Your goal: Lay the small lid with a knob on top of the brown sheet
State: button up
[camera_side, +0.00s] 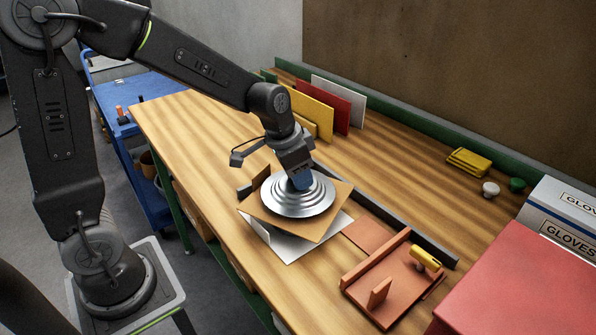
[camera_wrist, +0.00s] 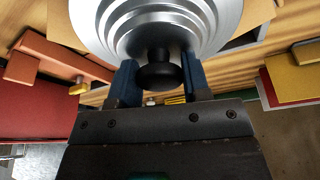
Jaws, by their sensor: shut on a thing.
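The small lid (camera_side: 298,205) is a round, silvery disc with stepped rings; in the wrist view it fills the top (camera_wrist: 105,25). Its black knob (camera_wrist: 158,75) is between my blue fingertips. My gripper (camera_side: 299,182) points down at the lid's middle and is shut on the knob; its fingertips also show in the wrist view (camera_wrist: 157,82). The brown sheet (camera_side: 323,227) lies under the lid, its corners showing around it. The lid looks level; I cannot tell whether it touches the sheet or is just above it. The knob is hidden in the side view.
A pale sheet (camera_side: 286,247) shows beneath the brown one. An orange tray (camera_side: 388,305) with a yellow-handled tool (camera_side: 426,258) lies to the right. Upright yellow (camera_side: 300,110) and red (camera_side: 328,102) panels stand behind. A red box (camera_side: 520,290) fills the front right.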

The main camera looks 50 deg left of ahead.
aim_at(282, 187)
jog(key=shift+f, duration=0.1)
jog(key=o, duration=1)
jog(key=shift+c, duration=0.2)
jog(key=v, duration=1.2)
jog(key=s+d+f+n+t+y, duration=0.1)
jog(key=s+n+t, duration=0.1)
jog(key=s, duration=1.2)
jog(key=shift+s+d+f+n, duration=0.2)
jog(key=shift+s+f+n, duration=0.05)
jog(key=shift+n, duration=0.45)
